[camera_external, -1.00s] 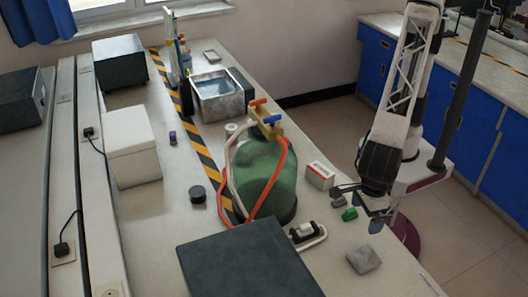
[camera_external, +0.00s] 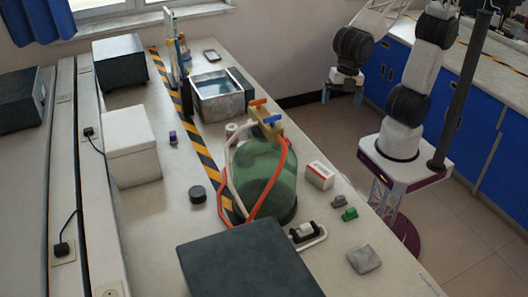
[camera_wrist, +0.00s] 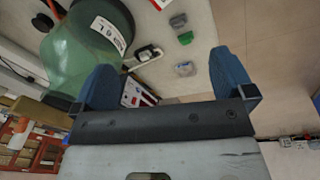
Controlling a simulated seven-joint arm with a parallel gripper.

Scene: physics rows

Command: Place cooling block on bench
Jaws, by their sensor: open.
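A pale grey block (camera_external: 364,259) lies flat near the right edge of the bench (camera_external: 330,272). I cannot tell for sure whether it is the cooling block. A smaller grey piece (camera_external: 338,201) and a green piece (camera_external: 349,213) lie further back on the same edge; they also show in the wrist view as a grey piece (camera_wrist: 178,20) and a green piece (camera_wrist: 186,37). My gripper (camera_external: 342,94) is raised beyond the bench's right edge, apart from all of these. Its blue fingers (camera_wrist: 166,82) are spread wide with nothing held between them.
A green bottle (camera_external: 262,175) with red tubing stands mid-bench, beside a red-and-white box (camera_external: 320,175). A dark flat-topped box (camera_external: 245,262) fills the front. A metal bath (camera_external: 218,98) stands further back. Bare bench lies around the grey block.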

